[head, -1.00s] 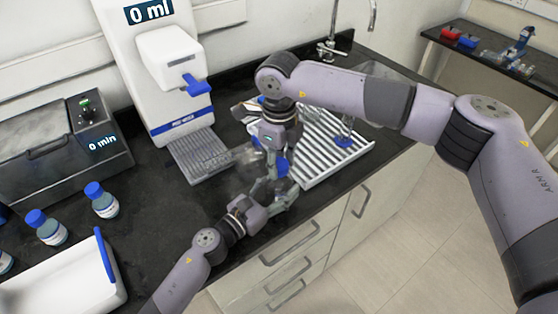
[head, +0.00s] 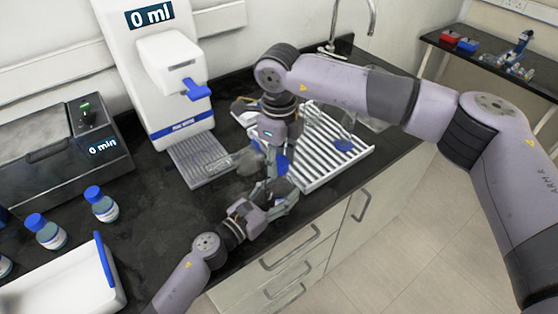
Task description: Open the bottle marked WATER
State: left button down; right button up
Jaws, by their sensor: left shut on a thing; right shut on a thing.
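A bottle with a blue cap (head: 282,165) is between my two grippers, in front of the drying rack. Most of the bottle is hidden by the jaws, and no WATER marking can be read on it. My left gripper (head: 274,188) is the lower one, shut on the bottle's body from the left. My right gripper (head: 274,152) points down from above and is shut at the blue cap. The exact contact of its fingers is hidden.
A dispenser marked 0 ml (head: 165,75) with a drip tray (head: 200,163) stands behind to the left. A white drying rack (head: 335,150) is close on the right. Blue-capped bottles (head: 102,205), a white box (head: 70,290) and a grey device (head: 50,165) are at the left.

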aim_at(279, 161)
jog(key=shift+r, duration=0.1)
jog(key=shift+r, duration=1.9)
pick_arm(q)
jog(key=c, duration=0.5)
grip_release()
